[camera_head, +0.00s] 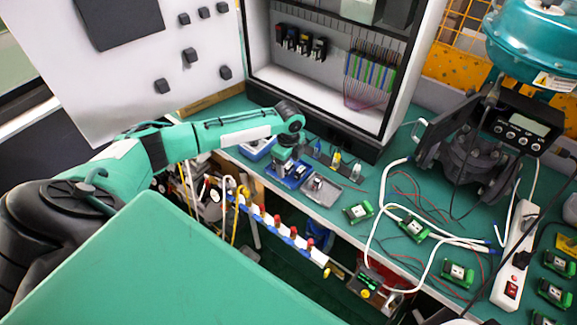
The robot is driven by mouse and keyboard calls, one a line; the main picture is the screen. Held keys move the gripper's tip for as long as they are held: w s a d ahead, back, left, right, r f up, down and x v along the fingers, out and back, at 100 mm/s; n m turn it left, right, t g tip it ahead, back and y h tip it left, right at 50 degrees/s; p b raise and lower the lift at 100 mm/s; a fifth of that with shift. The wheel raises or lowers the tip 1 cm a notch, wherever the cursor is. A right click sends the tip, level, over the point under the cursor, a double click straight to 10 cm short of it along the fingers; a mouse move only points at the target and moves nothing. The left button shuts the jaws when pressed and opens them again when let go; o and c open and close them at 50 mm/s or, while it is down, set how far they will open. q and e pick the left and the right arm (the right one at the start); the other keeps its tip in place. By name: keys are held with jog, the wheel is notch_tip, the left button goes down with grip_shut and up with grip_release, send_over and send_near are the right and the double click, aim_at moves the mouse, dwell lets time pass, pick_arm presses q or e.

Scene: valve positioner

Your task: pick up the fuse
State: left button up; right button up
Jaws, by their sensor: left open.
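My left arm reaches in from the left over the green workbench (400,170). Its gripper (284,168) points down, open, over a small blue tray (303,186) near the bench's front edge. The wrist covers part of this tray. I cannot make out a fuse for certain; it may be hidden by the gripper or too small to tell. Whether the fingers touch anything in the tray cannot be seen. My right gripper is not in view.
A grey metal tray (321,190) sits just right of the blue one. Small coloured bottles or tools (336,160) stand behind. Several green modules (358,212) and white cables (383,200) lie to the right. An open cabinet (262,88) stands at the back.

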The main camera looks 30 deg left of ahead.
pick_arm(q)
jog(key=shift+f, duration=0.65)
jog(key=c, duration=1.1)
jog(key=shift+o, duration=0.2)
jog(key=shift+r, duration=0.1)
